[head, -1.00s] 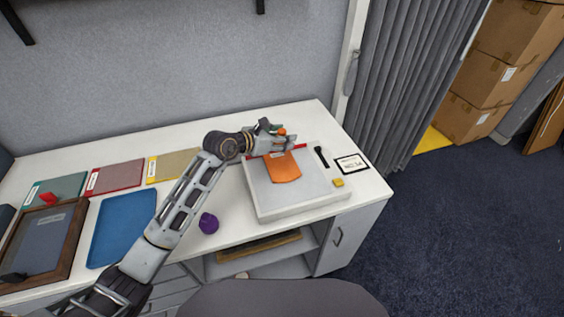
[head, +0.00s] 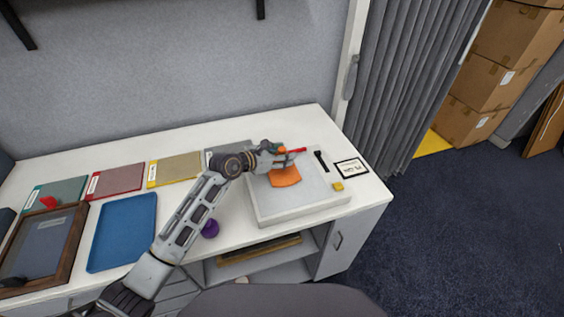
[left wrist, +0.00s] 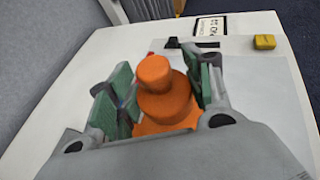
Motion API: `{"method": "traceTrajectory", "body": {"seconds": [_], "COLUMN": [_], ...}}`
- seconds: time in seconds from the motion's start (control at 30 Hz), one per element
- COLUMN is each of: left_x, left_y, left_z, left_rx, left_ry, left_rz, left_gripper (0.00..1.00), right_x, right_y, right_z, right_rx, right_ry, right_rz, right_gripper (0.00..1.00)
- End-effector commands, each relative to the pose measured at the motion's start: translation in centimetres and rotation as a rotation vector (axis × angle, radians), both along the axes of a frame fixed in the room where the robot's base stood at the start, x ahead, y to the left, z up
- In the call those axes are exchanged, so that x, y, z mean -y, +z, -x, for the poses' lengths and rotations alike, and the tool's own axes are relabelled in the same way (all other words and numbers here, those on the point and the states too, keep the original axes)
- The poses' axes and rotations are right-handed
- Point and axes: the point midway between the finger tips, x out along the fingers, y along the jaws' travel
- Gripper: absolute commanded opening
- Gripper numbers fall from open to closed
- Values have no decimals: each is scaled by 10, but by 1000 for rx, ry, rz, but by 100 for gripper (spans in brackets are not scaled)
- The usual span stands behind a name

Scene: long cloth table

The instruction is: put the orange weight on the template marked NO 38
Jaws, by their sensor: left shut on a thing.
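My left gripper (head: 281,155) is over the far part of the white board at the table's right end. In the left wrist view its green-padded fingers (left wrist: 157,95) are shut on the orange weight (left wrist: 165,105), a stepped piece with a round knob on top. In the head view only a little orange of the weight shows at the fingers. An orange sheet (head: 285,176) with a curved near edge lies on the board, just in front of the gripper. I cannot read a NO 38 mark on it. Whether the weight touches anything below is hidden. My right gripper is not in view.
A purple object (head: 210,228), a blue tray (head: 123,231) and coloured sheets (head: 115,178) are to the left.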

Motion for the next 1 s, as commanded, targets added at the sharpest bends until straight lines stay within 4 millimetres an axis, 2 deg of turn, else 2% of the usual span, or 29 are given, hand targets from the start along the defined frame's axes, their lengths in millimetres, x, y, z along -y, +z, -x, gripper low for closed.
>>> {"method": "traceTrajectory", "body": {"seconds": [0.4,0.87,0.9,1.0], "left_x": [0,0,0,0], "left_y": [-31,-35,-38,-38], "left_z": [0,-1,0,0], "left_rx": [2,4,-1,-1], "left_ry": [2,1,0,0], "left_rz": [4,2,0,0], "left_gripper": [0,0,52,65], "right_x": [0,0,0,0], "right_y": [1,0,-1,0], "right_z": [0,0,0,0], "right_rx": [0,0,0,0], "right_ry": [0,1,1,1], "right_rz": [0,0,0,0], "right_gripper": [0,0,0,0]}}
